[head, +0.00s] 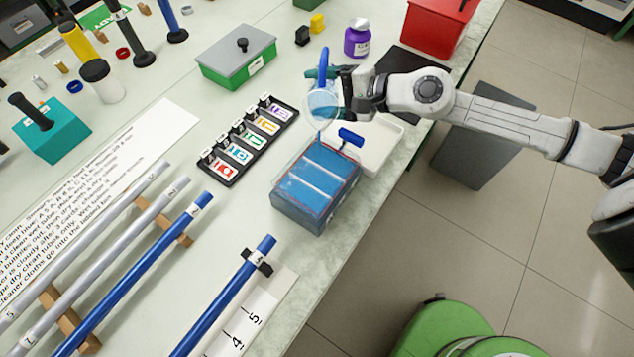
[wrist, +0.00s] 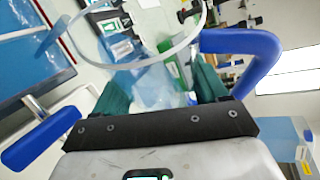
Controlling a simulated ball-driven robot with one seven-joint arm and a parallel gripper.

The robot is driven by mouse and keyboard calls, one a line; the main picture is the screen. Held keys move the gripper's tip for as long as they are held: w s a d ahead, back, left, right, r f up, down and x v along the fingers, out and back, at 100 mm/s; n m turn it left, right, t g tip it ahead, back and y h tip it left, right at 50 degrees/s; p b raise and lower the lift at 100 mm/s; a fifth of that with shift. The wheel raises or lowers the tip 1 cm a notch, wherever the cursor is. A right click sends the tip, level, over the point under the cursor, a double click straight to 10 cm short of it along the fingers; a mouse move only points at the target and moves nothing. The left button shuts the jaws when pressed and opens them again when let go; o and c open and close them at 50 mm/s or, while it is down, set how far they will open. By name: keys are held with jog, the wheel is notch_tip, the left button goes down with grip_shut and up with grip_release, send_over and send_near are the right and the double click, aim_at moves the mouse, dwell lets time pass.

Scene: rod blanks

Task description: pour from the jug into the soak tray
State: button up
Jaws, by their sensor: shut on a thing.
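The clear jug (head: 322,104) with a blue handle (head: 323,62) is in my gripper (head: 330,76), above the far end of the soak tray. My gripper is shut on the jug; the exact grip is partly hidden. The soak tray (head: 311,208) is a box with clear bluish walls, blue liquid and pale bars across it. A thin bluish streak shows between the jug and the tray. In the wrist view the jug's round rim (wrist: 133,66) and blue handle (wrist: 250,42) show close up, and the tray (wrist: 32,65) is at the left edge.
A white tray (head: 377,150) with a blue-handled tool (head: 350,137) stands right beside the soak tray. A rack of coloured labelled slots (head: 240,145) is to the left. A purple jar (head: 357,38) and a red box (head: 432,25) stand behind. Blue and grey rods lie front left.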

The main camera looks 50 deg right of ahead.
jog(key=shift+r, duration=0.1)
jog(key=shift+r+n, duration=0.2)
jog(key=shift+n, duration=0.1)
jog(key=shift+a+r+n+t+h, duration=0.15)
jog(key=shift+r+n+t+h, duration=0.15)
jog(key=shift+r+n, duration=0.2)
dwell(1.6)
dwell(0.7)
notch_tip(320, 180, down, 2)
jog(key=shift+f+m+g+y+b, duration=0.15)
jog(key=shift+m+g+y+b, duration=0.4)
jog(key=shift+m, duration=0.45)
jog(key=shift+r+m+p, duration=0.4)
jog(key=shift+r+p, duration=0.05)
jog(key=shift+p, duration=0.2)
jog(key=shift+r+m+g+y, duration=0.1)
jog(key=shift+m+g+y, duration=0.15)
jog(key=shift+m+y, duration=0.1)
jog(key=shift+m, duration=0.25)
jog(key=shift+p, duration=0.35)
